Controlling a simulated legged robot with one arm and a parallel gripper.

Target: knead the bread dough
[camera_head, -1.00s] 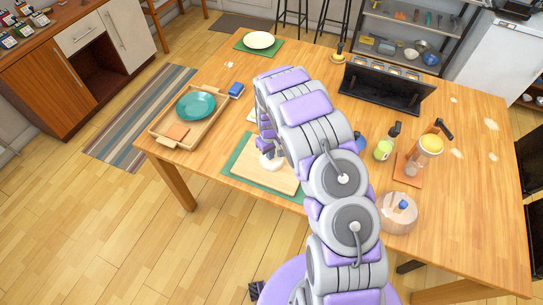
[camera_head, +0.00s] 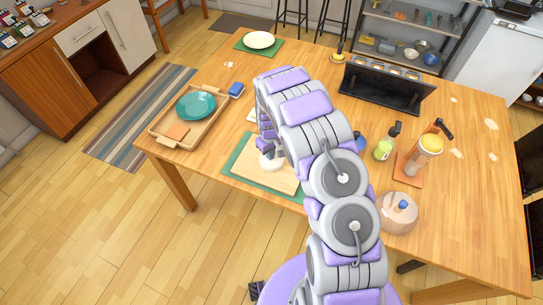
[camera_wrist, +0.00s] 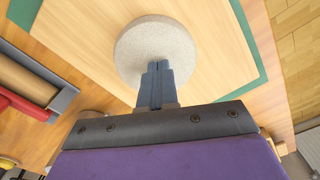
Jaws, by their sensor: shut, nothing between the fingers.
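The bread dough (camera_head: 271,165) is a pale, speckled round lump on a light wooden board (camera_head: 279,182). The board lies on a green mat (camera_head: 233,164) near the table's front edge. In the wrist view the dough (camera_wrist: 150,40) is a flattened round with the board (camera_wrist: 215,60) under it. My gripper (camera_wrist: 158,68) is shut and empty, its fingertips together at the near side of the dough. They overlap its edge in the picture, and I cannot tell whether they press on it. In the head view my arm hides most of the gripper.
A wooden tray (camera_head: 217,117) with a teal plate (camera_head: 195,106) is at the left. A blue sponge (camera_head: 236,89) lies beside it.

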